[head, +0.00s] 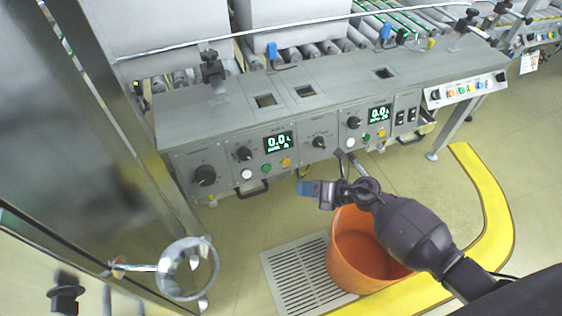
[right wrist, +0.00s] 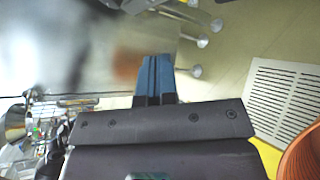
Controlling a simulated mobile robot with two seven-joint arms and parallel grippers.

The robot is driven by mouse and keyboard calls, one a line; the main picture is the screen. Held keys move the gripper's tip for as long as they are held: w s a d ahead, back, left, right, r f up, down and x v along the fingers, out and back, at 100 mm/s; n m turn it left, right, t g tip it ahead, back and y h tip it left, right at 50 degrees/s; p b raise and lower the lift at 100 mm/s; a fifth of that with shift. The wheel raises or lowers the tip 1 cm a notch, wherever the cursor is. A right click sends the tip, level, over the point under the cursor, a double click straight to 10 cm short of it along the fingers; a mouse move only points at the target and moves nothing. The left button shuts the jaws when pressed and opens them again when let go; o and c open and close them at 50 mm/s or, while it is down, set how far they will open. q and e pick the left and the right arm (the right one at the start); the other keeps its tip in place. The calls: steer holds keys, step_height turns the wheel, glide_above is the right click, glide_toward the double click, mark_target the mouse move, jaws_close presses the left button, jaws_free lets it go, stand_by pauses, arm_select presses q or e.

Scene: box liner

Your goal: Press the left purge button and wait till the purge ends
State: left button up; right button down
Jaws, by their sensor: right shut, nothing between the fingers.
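The grey control console (head: 225,110) runs across the middle of the head view. Its left panel has a lit display (head: 279,142) reading 0.0, with a white button (head: 246,174), a green button (head: 266,168) and an orange button (head: 286,162) below it. I cannot read which one is labelled purge. A similar right display (head: 379,114) also shows 0.0. My right gripper (head: 306,188) is shut and empty, with blue fingertips, in front of and below the left panel, apart from the buttons. Its shut fingers show in the right wrist view (right wrist: 155,78). My left gripper is not in view.
An orange bucket (head: 355,255) stands on the floor under my right arm, beside a floor grate (head: 296,277). A yellow floor edge (head: 490,200) curves at right. Black handles (head: 252,189) stick out below the panels.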

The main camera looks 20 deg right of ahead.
mark_target(286, 162)
steer(key=shift+w, duration=0.1)
arm_select(q)
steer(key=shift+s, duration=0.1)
steer(key=b, duration=0.4)
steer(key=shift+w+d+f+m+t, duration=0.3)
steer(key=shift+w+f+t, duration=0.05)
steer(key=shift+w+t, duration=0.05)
arm_select(e)
steer(key=w+f, duration=0.3)
steer(key=w, duration=0.5)
steer(key=shift+w+a, duration=0.15)
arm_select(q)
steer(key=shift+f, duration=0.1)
arm_select(e)
steer(key=shift+w, duration=0.1)
stand_by(1.4)
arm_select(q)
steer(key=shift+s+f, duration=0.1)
arm_select(e)
steer(key=shift+w+f, duration=0.15)
steer(key=shift+w, duration=0.1)
